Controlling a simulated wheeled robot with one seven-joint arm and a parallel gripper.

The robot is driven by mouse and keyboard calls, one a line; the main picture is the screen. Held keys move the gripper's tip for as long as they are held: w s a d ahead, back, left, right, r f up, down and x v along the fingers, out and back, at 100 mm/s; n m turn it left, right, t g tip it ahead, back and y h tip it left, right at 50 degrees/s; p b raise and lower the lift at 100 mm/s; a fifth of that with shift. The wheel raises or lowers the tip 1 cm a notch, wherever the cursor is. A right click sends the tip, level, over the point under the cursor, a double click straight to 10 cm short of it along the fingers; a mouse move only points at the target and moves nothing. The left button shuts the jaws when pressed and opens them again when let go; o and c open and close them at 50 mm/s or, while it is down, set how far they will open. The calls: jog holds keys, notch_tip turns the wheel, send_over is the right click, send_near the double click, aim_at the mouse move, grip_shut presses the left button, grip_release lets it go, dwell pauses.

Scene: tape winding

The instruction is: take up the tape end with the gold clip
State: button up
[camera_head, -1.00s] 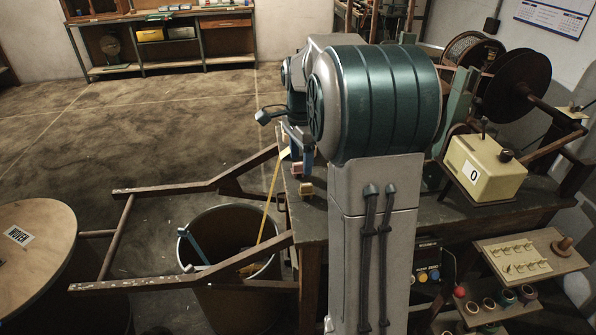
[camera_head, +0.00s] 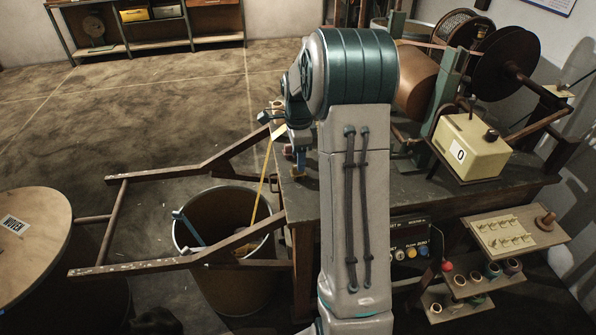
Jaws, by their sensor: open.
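A yellow tape (camera_head: 263,183) runs from inside the brown bin (camera_head: 187,233) up to the left edge of the workbench. Its upper end lies beside my gripper (camera_head: 297,168), at the bench's near-left corner. My gripper points down there, and its fingers are small and partly hidden by my arm. A small gold-yellow piece (camera_head: 298,172) shows at the fingertips; I cannot tell whether it is the gold clip or whether the fingers touch it. A blue strip (camera_head: 188,228) also hangs over the bin's left rim.
A wooden frame (camera_head: 160,178) juts left from the bench over the bin. A cream counter box (camera_head: 470,147) and dark reels (camera_head: 503,62) stand at the right of the bench. A round table (camera_head: 38,262) is at left. Open floor lies beyond.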

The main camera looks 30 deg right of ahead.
notch_tip(320, 180, down, 4)
jog(key=shift+a+f, duration=0.1)
jog(key=c, duration=1)
jog(key=shift+c, duration=0.2)
notch_tip(320, 180, up, 10)
jog(key=shift+r, duration=0.1)
